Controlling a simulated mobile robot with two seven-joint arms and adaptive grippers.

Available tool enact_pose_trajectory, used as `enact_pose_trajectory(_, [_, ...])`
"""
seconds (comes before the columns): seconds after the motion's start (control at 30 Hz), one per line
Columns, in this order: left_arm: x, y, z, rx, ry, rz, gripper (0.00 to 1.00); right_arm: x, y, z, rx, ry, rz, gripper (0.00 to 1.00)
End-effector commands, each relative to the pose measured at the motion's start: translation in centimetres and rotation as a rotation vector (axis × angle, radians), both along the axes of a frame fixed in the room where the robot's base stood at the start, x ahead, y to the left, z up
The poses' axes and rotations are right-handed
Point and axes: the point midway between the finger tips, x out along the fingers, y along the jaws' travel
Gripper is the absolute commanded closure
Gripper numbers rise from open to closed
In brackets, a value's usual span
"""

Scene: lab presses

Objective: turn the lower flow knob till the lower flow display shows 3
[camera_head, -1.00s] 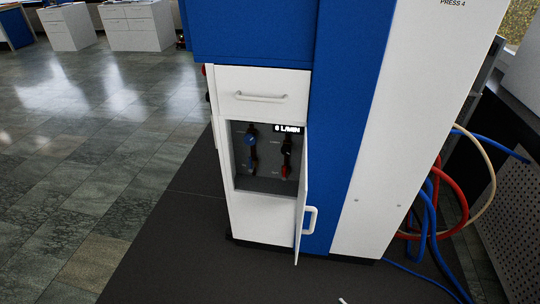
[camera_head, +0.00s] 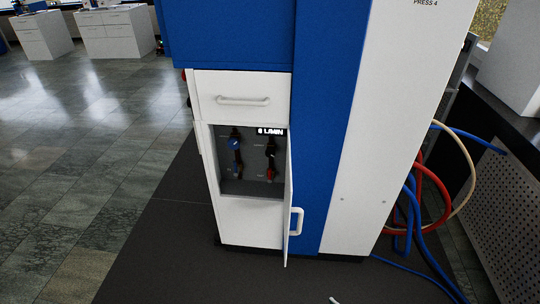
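The open compartment (camera_head: 252,187) in the white lower front of the press holds the small flow controls. On the left are a blue knob-like part (camera_head: 234,144) and a lower blue part (camera_head: 238,170). On the right are a dark knob-like part (camera_head: 271,150) and a red part (camera_head: 270,174) below it. I cannot tell which is the lower flow knob. A lit display (camera_head: 270,132) at the compartment's top right reads a digit, perhaps 6 or 8, and "L/MIN". No other display is readable. Neither gripper is recognisable in view.
The compartment's white door (camera_head: 290,212) stands open on the right, nearly edge-on, with a white handle (camera_head: 297,221). A closed drawer (camera_head: 243,98) is above. Red, blue and cream hoses (camera_head: 430,195) hang at the right. The floor at the left (camera_head: 85,150) is clear.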

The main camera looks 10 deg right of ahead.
Motion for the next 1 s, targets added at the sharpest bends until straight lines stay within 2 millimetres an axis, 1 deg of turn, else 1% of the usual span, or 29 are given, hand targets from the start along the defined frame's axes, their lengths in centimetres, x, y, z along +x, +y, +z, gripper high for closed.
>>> enact_pose_trajectory(0.87, [-0.04,0.01,-0.04,0.0,0.001,0.0,0.48,-0.01,0.0,0.0,0.0,0.0,0.0,0.6])
enact_pose_trajectory(0.9, [-0.04,0.01,-0.04,0.0,0.001,0.0,0.5,-0.01,0.0,0.0,0.0,0.0,0.0,0.63])
enact_pose_trajectory(0.93, [-0.04,0.01,-0.04,0.0,0.001,0.0,0.58,-0.01,0.0,0.01,0.0,0.0,0.0,0.7])
enact_pose_trajectory(1.0, [-0.04,0.01,-0.04,0.0,0.001,0.0,0.72,-0.01,0.0,0.0,0.0,0.0,0.0,0.72])
